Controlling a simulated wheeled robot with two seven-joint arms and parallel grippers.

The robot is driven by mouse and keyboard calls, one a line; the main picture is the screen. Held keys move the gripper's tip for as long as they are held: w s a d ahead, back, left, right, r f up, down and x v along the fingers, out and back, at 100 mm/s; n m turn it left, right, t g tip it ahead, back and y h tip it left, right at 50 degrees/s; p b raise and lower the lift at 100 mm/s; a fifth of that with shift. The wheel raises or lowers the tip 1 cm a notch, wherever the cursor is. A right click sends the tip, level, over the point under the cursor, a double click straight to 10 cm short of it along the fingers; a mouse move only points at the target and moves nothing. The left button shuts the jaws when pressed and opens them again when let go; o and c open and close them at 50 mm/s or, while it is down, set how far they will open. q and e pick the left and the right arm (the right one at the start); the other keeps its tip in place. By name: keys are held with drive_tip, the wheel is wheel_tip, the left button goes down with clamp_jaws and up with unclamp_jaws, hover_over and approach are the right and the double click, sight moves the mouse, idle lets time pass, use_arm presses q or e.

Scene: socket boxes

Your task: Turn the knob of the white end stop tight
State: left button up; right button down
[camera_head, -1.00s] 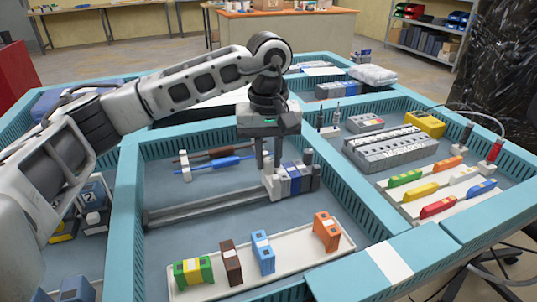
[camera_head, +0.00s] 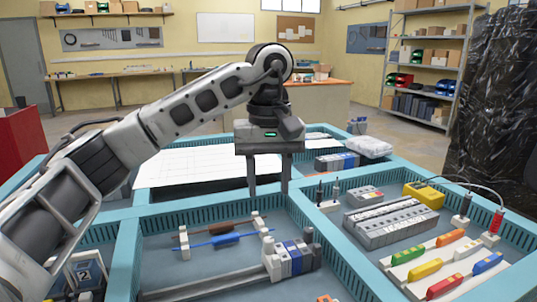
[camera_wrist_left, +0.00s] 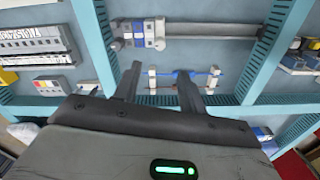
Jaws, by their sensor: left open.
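The white end stop (camera_head: 272,262) stands upright on the grey rail (camera_head: 205,289), against the left side of a row of blue and grey blocks (camera_head: 297,257). It also shows in the wrist view (camera_wrist_left: 160,33) beside the blocks on the rail. My left gripper (camera_head: 268,191) is open and empty, raised above and behind the end stop and apart from it. Its two fingers (camera_wrist_left: 157,90) are spread in the wrist view, with the end stop beyond them. The knob is too small to make out clearly. My right gripper is in neither view.
Brown and blue parts (camera_head: 225,239) lie on rods between white supports behind the rail. Teal bin walls (camera_head: 330,235) surround the compartment. A grey terminal strip (camera_head: 392,222) and several coloured pieces (camera_head: 444,262) lie in the compartment to the right.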

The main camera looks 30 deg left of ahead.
use_arm(q)
wheel_tip(320, 180, up, 4)
drive_tip(key=shift+r+p, duration=0.1)
drive_tip(key=shift+p, duration=0.35)
